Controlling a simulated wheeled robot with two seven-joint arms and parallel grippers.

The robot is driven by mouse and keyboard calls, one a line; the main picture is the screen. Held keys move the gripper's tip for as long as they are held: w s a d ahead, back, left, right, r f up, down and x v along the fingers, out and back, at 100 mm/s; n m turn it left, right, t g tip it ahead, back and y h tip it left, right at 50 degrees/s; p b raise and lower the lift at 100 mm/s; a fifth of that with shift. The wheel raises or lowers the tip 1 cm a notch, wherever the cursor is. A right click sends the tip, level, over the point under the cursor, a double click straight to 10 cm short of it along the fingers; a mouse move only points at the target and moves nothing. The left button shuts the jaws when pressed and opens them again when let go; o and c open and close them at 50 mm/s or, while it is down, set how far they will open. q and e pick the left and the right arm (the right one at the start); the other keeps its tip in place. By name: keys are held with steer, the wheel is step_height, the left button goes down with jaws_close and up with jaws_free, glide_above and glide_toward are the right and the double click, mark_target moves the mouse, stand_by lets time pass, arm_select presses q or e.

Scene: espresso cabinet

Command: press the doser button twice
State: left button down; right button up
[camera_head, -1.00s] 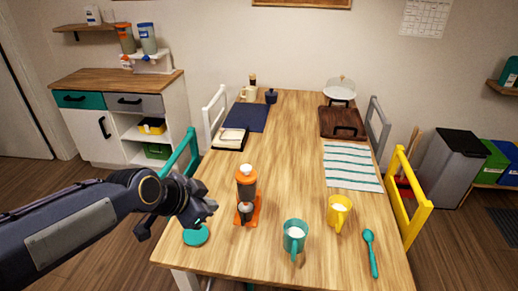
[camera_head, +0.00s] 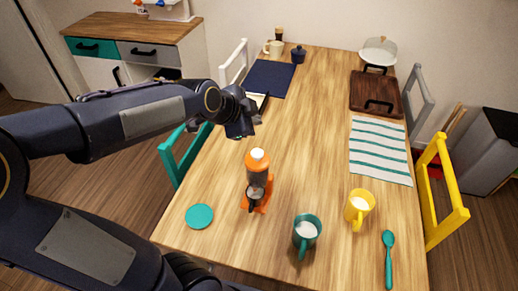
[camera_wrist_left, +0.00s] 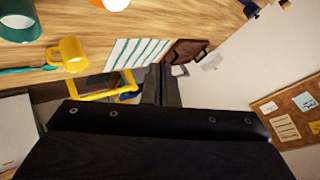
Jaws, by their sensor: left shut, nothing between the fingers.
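In the left wrist view only a bit of orange, likely the doser (camera_wrist_left: 116,3), shows at the top edge. My left gripper (camera_head: 244,126) is shut and empty, in the air behind and slightly left of the doser, apart from it. Its shut fingers (camera_wrist_left: 162,84) show in the left wrist view. My right gripper is not in view.
A teal mug (camera_head: 306,235), a yellow mug (camera_head: 360,207) and a teal spoon (camera_head: 388,262) are right of the doser. A teal disc (camera_head: 200,216) lies to its left. A striped cloth (camera_head: 380,150) and a brown tray (camera_head: 376,94) lie farther back. The table's middle is clear.

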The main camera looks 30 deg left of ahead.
arm_select(q)
steer(key=shift+f, duration=0.15)
steer(key=b, duration=0.6)
glide_above(258, 151)
steer(key=s, duration=0.2)
step_height(258, 151, down, 8)
steer(key=shift+w+a+r, duration=0.1)
steer(key=shift+w+a, duration=0.05)
steer(key=shift+f+b, duration=0.4)
steer(key=shift+b, duration=0.3)
stand_by(0.8)
steer(key=shift+f+b, duration=0.4)
steer(key=shift+b, duration=0.2)
steer(key=shift+f+b, duration=0.85)
steer(key=shift+b, duration=0.1)
stand_by(0.7)
stand_by(0.3)
steer(key=shift+r+p, duration=0.85)
steer(key=shift+r, duration=0.4)
